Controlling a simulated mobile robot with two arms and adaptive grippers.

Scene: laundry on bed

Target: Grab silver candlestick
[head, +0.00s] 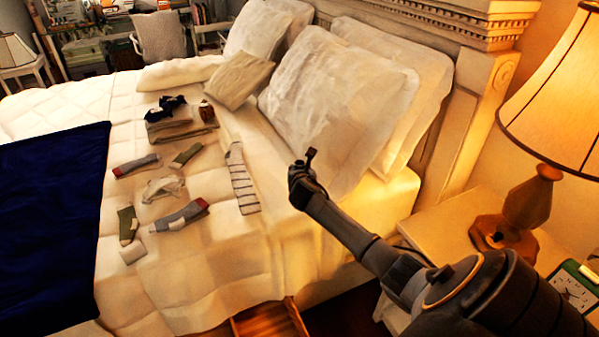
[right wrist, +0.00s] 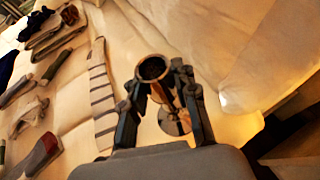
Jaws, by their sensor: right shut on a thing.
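The silver candlestick (right wrist: 153,69) shows in the right wrist view with its round, dark-hollowed cup toward the camera. Its stem runs away from the camera to a shiny round base (right wrist: 174,123). My right gripper (right wrist: 160,88) has a finger on each side of it and is shut on it. In the head view my right gripper (head: 304,175) is over the bed's right side, in front of the large pillow. The candlestick is hard to make out there, against the dark gripper. My left gripper is not in view.
Striped sock (head: 242,180) and several other socks lie left of the gripper. Large pillows (head: 335,100) lean on the headboard (head: 480,70) behind it.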

